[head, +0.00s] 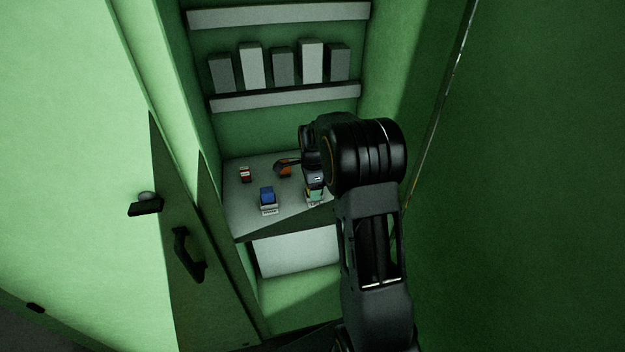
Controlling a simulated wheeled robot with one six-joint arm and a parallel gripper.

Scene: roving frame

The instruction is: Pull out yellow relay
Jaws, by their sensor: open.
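A small orange-yellow block (285,171), which looks like the yellow relay, is on the pale grey panel inside the green cabinet. My gripper (284,163) is right at this block, with a dark finger crossing its upper part. The gripper is open; I cannot tell whether its fingers touch the block. The arm reaches in from the lower right and hides the panel's right part.
A red relay (245,174) sits left on the panel (235,215), and a blue relay (267,195) nearer the front. A partly hidden greenish block (315,195) is beside my arm. Grey boxes (283,65) line the rear. An open door with a handle (188,254) is left.

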